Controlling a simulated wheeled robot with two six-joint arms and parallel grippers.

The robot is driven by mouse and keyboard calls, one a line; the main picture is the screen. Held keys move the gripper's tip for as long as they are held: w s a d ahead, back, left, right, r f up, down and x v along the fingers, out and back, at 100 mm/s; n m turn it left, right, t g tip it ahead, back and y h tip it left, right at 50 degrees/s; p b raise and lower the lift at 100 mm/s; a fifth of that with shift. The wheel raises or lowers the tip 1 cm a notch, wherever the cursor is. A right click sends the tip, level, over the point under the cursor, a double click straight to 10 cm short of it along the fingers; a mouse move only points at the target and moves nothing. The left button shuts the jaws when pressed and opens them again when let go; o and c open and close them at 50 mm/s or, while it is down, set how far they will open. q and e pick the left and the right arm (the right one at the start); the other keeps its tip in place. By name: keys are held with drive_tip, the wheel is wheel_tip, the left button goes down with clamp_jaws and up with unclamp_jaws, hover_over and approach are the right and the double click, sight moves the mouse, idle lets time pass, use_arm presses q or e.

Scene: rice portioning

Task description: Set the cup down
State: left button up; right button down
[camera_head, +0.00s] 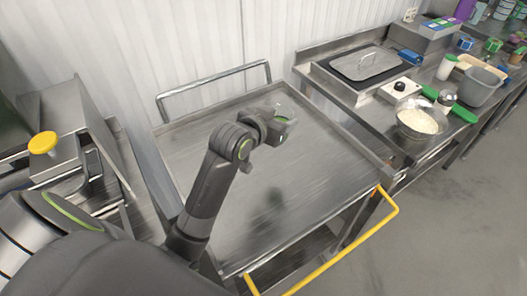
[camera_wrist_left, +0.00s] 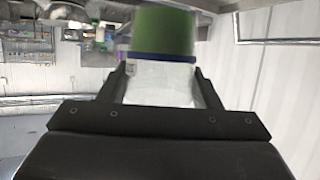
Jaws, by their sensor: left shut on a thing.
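My left gripper (camera_head: 284,118) is held over the steel cart top (camera_head: 240,205), toward its back. It is shut on the cup (camera_wrist_left: 160,84), which shows between the two fingers in the left wrist view. The cup has a pale, whitish body, with a dark blue band and a green part beyond it. In the head view the cup is mostly hidden by the gripper and hard to make out. I cannot tell the exact gap between cup and cart. My right gripper is not in view.
The cart top is otherwise bare. A yellow handle (camera_head: 340,257) runs along its front right. The counter at right holds a bowl of rice (camera_head: 417,123), a kitchen scale (camera_head: 399,91), a grey bucket (camera_head: 481,87) and a lidded tray (camera_head: 366,64). A ribbed wall stands behind.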

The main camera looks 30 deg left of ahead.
use_arm(q)
hover_over(266, 161)
wheel_tip(266, 161, down, 5)
wheel_tip(266, 161, down, 9)
drive_tip(key=shift+r+p, duration=0.1)
drive_tip(key=shift+p, duration=0.3)
drive_tip(key=shift+f, duration=0.45)
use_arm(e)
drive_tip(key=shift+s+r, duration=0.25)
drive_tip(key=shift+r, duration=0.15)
use_arm(q)
drive_tip(key=shift+f, duration=0.2)
drive_tip(key=o, duration=1.1)
drive_tip(key=shift+r, duration=0.1)
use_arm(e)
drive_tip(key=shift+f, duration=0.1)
